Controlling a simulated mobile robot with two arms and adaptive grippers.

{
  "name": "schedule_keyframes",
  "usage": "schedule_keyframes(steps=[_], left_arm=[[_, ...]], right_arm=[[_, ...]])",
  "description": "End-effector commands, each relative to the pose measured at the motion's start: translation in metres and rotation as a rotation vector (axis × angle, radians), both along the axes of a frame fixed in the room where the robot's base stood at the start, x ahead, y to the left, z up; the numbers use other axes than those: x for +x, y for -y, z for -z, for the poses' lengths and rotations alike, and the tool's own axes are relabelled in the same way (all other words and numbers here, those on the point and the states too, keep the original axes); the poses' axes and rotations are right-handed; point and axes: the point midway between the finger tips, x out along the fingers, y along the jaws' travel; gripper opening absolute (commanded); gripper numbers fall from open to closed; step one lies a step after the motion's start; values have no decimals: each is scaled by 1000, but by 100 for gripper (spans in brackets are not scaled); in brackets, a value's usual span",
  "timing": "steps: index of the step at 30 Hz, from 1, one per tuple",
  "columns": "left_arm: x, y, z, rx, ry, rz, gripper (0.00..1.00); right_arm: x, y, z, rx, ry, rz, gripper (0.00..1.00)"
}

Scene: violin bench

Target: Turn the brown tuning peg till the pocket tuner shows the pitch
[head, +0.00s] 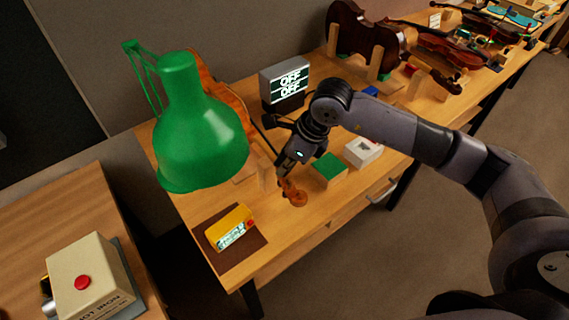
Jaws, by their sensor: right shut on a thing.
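The orange-brown violin scroll (296,197) sticks out near the bench's front edge. My right gripper (283,180) comes down over it from above and is shut at the pegbox, on what looks like the brown tuning peg. The peg itself is hidden by the fingers. The violin body (222,88) shows partly behind the green lamp. The yellow pocket tuner (237,217) lies on a brown mat (222,262), its lit screen facing front and too small to read. My left gripper is not in view.
A green desk lamp (195,125) stands left of my right gripper. A green-topped block (328,169) and a white box (362,152) sit to the right. More violins (365,40) fill the back. A red-buttoned box (90,275) is front left.

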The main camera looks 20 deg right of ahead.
Motion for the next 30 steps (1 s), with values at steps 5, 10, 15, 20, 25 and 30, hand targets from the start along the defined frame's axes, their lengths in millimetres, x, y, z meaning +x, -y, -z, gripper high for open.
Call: schedule_keyframes(steps=[5, 10, 15, 20, 25, 30], left_arm=[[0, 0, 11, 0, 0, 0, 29], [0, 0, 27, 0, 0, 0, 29], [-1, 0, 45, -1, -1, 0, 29], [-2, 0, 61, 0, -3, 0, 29], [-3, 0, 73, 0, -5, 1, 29], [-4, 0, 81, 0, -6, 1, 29]], right_arm=[[1, 0, 2, -1, 3, 57, 0], [1, 0, 3, 0, 6, 163, 0], [0, -1, 4, 1, 7, 297, 0], [0, -1, 3, 1, 6, 422, 0], [1, -1, 2, 1, 6, 531, 0], [0, -1, 1, 1, 4, 608, 0]])
